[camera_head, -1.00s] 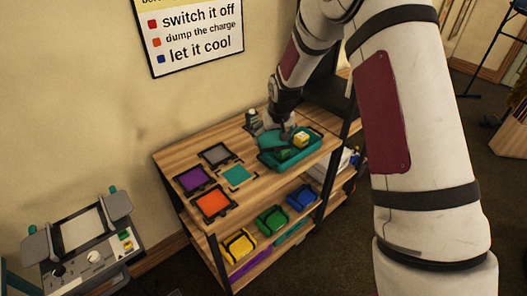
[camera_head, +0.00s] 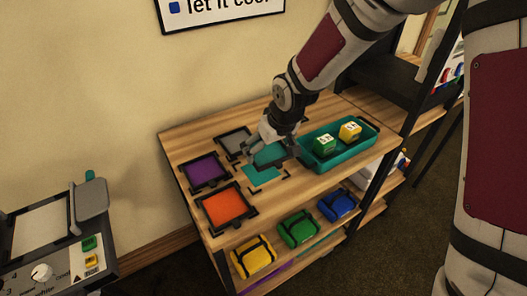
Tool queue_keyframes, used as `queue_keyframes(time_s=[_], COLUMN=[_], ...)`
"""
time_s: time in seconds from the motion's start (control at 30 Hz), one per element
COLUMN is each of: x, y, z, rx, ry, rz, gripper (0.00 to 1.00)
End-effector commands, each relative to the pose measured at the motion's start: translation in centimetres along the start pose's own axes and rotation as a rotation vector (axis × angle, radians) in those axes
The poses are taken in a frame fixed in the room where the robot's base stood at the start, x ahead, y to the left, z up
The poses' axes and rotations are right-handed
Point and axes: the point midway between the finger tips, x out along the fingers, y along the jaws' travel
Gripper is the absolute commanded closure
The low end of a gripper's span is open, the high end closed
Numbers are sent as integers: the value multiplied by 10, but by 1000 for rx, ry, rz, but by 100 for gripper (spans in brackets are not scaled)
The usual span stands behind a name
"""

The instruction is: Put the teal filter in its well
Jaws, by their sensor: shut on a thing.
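The teal filter (camera_head: 268,156) is a flat teal plate above the shelf top. My gripper (camera_head: 282,146) is shut on it and partly covers its right side. Below and in front of it is the teal well (camera_head: 261,177), a teal square with dark corner brackets. The filter appears slightly tilted and overlaps the well's far edge in the picture. The gap between them is hard to judge.
Around the well lie a grey framed square (camera_head: 235,144), a purple one (camera_head: 205,170) and an orange one (camera_head: 225,206). A teal tray (camera_head: 347,156) with green and yellow blocks stands at the right. Yellow, green and blue packs lie on the shelf below.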

Motion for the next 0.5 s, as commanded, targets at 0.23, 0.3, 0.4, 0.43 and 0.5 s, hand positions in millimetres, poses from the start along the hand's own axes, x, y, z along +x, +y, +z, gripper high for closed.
queue_keyframes(time_s=[0.23,0.3,0.4,0.43,0.5], x=[8,10,14,16,21], y=[-15,-15,-15,-14,-14], z=[-4,-3,-1,-1,2], rx=[-50,-49,-48,-48,-48], ry=[2,2,1,1,0], rz=[-16,-16,-16,-16,-16], gripper=[46,46,46,46,46])
